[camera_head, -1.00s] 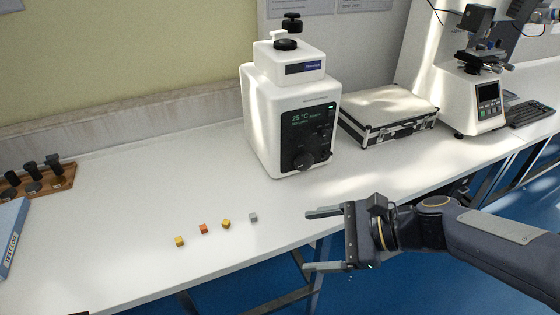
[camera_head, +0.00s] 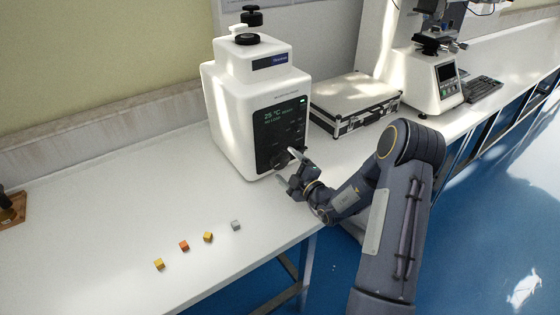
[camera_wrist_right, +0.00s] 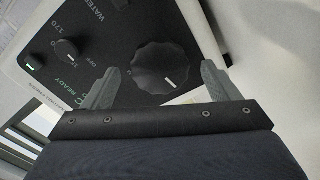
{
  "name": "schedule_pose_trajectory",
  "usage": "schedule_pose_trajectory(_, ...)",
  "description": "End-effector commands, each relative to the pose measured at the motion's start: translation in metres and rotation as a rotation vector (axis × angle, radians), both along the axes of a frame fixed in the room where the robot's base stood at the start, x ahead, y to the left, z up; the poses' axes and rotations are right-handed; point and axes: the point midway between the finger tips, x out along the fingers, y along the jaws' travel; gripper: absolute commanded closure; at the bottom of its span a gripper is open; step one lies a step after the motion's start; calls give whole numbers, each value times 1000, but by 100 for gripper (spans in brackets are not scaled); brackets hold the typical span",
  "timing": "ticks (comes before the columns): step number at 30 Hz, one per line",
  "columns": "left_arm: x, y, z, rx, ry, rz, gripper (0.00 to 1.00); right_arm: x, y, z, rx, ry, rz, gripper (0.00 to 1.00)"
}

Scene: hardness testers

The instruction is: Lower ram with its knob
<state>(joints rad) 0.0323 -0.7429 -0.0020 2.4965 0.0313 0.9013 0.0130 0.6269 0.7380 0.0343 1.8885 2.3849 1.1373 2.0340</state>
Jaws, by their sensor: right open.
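The white tester (camera_head: 235,115) stands on the bench with a black front panel (camera_head: 290,110). My right gripper (camera_head: 291,167) is open at the lower part of this panel. In the right wrist view a large black ribbed knob (camera_wrist_right: 160,68) with a white mark lies between the two open fingers (camera_wrist_right: 158,86). The fingers flank it; whether they touch it I cannot tell. Two black knobs sit on top of the tester, an upper one (camera_head: 252,16) and a lower one (camera_head: 246,39). In the head view my gripper largely hides the panel knob. My left gripper is out of view.
A silver case (camera_head: 352,97) lies right of the tester, with a microscope-like tester (camera_head: 432,80) and keyboard (camera_head: 482,89) beyond. Several small coloured cubes (camera_head: 184,245) lie at the bench front. The bench left of the tester is mostly clear.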

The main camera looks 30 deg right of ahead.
Motion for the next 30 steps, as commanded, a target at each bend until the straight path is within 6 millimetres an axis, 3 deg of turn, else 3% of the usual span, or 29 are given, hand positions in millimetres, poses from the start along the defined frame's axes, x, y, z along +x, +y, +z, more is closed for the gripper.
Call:
schedule_pose_trajectory(6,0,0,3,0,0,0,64,27,3,0,-1,1,3,18)
schedule_pose_trajectory(17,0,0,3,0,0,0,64,32,3,0,-2,0,1,19)
schedule_pose_trajectory(27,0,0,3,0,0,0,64,32,3,0,-2,1,2,63)
schedule_pose_trajectory(30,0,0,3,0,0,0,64,32,3,0,-4,1,2,62)
